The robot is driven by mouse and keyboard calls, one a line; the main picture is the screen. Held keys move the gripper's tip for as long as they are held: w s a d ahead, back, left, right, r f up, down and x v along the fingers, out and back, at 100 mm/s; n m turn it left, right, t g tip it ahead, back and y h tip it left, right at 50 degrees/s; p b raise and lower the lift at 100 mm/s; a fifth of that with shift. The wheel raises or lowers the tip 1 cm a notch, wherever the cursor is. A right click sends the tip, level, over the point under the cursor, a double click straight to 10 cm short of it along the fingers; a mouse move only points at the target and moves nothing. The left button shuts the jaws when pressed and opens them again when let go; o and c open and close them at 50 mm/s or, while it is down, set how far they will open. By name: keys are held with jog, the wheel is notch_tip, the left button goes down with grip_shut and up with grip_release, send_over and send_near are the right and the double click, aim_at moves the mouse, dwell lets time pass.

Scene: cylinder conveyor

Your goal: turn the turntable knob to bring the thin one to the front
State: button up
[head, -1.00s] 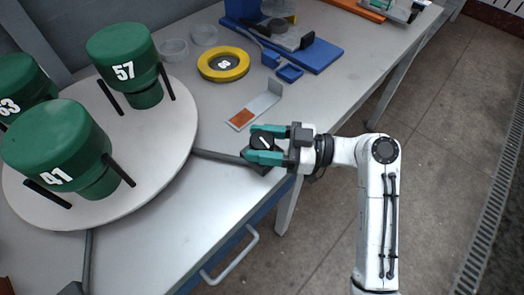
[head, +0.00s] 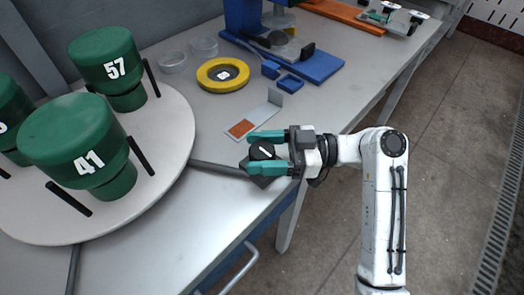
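The round pale turntable (head: 165,140) fills the left of the head view. It bears green stepped cylinders: one marked 57 (head: 105,58) at the back, one marked 41 (head: 75,140) at the front right, and one cut off at the left edge (head: 12,115). Black rods stand beside them. None of those in view is plainly thin. The black knob (head: 262,152) with a white line sits at the table's front edge, right of the turntable. My gripper (head: 262,153) has its teal fingers on either side of the knob, looking spread with slight gaps.
Behind the knob lie an angled metal plate with an orange patch (head: 243,128), a yellow ring (head: 222,75) and clear dishes (head: 204,46). A blue fixture (head: 310,65) stands farther back. Floor is open to the right.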

jog(key=shift+o, duration=0.9)
jog(key=shift+r, duration=0.1)
jog(key=shift+d, duration=0.2)
jog(key=w+d+b, duration=0.1)
jog(key=d, duration=0.9)
jog(key=shift+d, duration=0.2)
jog(key=shift+o, duration=0.2)
jog(key=shift+w, duration=0.1)
